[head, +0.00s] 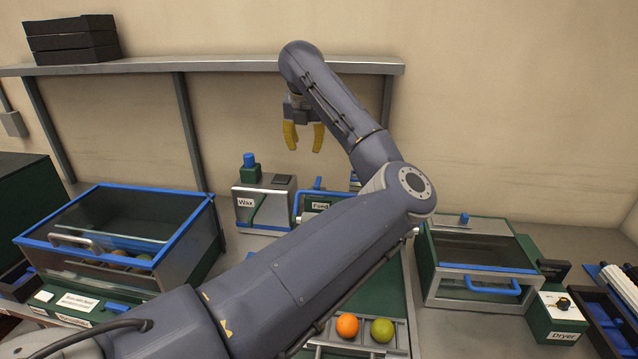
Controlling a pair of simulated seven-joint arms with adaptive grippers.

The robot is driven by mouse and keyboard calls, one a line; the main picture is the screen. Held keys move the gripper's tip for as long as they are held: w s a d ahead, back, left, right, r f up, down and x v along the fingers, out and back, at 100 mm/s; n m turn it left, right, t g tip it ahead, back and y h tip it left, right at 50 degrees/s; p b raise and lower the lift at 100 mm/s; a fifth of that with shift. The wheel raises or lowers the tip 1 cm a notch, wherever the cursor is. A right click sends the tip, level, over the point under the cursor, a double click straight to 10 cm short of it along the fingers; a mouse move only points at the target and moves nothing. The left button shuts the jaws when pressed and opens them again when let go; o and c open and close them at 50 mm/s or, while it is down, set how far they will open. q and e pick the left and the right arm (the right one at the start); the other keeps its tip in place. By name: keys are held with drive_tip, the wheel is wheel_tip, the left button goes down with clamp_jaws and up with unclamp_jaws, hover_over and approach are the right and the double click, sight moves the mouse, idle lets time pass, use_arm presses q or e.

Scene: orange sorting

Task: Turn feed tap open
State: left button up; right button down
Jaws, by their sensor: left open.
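The feed unit (313,207), a box with a "Feed" label and blue edging, stands at the back of the bench, partly hidden behind my left arm. A small upright blue part (317,184) shows on top of it; I cannot tell for sure whether this is the tap handle or how it is turned. My left gripper (304,138) hangs above and slightly behind the feed unit, yellow fingers pointing down, apart and empty. It touches nothing. My right gripper is out of view.
The wax unit (247,205) with a blue cap stands left of the feed unit. A blue-rimmed glass-lidded bin (190,243) is at left, a glass-lidded box (480,287) and dryer control (558,318) at right. An orange (347,326) and a green fruit (382,330) lie in front. A shelf (220,65) runs behind.

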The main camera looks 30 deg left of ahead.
sight(318, 181)
use_arm(q)
drive_tip(key=shift+t+h, duration=0.3)
drive_tip(key=shift+h, duration=0.1)
drive_tip(key=x, duration=0.6)
drive_tip(key=d+x, duration=0.1)
drive_tip(key=x, duration=0.4)
drive_tip(key=d+x, duration=0.1)
drive_tip(key=x, duration=0.5)
drive_tip(key=shift+w+f, duration=0.25)
drive_tip(key=shift+w, duration=0.25)
drive_tip(key=shift+c, duration=0.2)
clamp_jaws()
